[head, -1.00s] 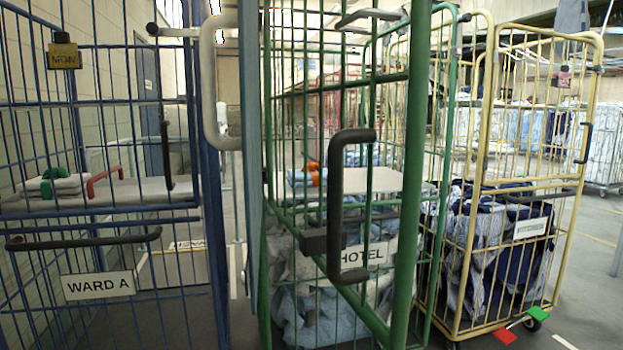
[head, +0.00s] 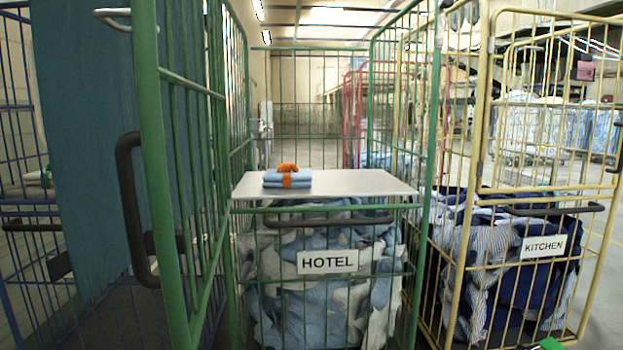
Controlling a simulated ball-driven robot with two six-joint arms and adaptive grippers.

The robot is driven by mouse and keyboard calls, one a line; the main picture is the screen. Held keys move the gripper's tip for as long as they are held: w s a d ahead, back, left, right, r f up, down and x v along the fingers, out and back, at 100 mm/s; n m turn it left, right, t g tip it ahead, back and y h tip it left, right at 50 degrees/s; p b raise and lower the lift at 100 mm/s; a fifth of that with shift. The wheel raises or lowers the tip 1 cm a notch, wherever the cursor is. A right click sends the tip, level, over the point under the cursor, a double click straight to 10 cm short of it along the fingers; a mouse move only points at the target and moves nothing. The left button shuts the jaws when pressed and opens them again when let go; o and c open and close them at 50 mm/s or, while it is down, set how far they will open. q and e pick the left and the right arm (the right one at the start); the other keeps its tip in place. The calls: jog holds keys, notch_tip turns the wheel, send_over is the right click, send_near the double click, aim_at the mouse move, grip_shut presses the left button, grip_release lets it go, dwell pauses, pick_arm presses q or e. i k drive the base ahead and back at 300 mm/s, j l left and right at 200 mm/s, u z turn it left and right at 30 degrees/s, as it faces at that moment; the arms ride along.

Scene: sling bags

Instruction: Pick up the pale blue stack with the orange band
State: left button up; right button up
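The pale blue stack (head: 272,180) is a small folded pile with an orange band (head: 287,178) around it and an orange loop on top. It lies on the left part of a pale grey shelf (head: 350,183) in the green cage labelled HOTEL (head: 327,262). No bars cross in front of the stack in the head view. Neither of my grippers shows.
A green barred door (head: 150,150) with a dark handle (head: 130,210) stands close at left, beside a teal panel (head: 85,130). Below the shelf are a dark bar and bagged linen (head: 320,305). The yellow KITCHEN cage (head: 480,180) stands at right.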

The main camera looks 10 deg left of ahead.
aim_at(287, 175)
jog(key=i+l+u, duration=0.1)
jog(key=i+l, duration=0.15)
jog(key=l, duration=0.15)
jog(key=i+l, duration=0.2)
jog(key=l, duration=0.2)
jog(key=i+l+u, duration=0.15)
jog(key=l, duration=0.25)
jog(key=i, duration=0.05)
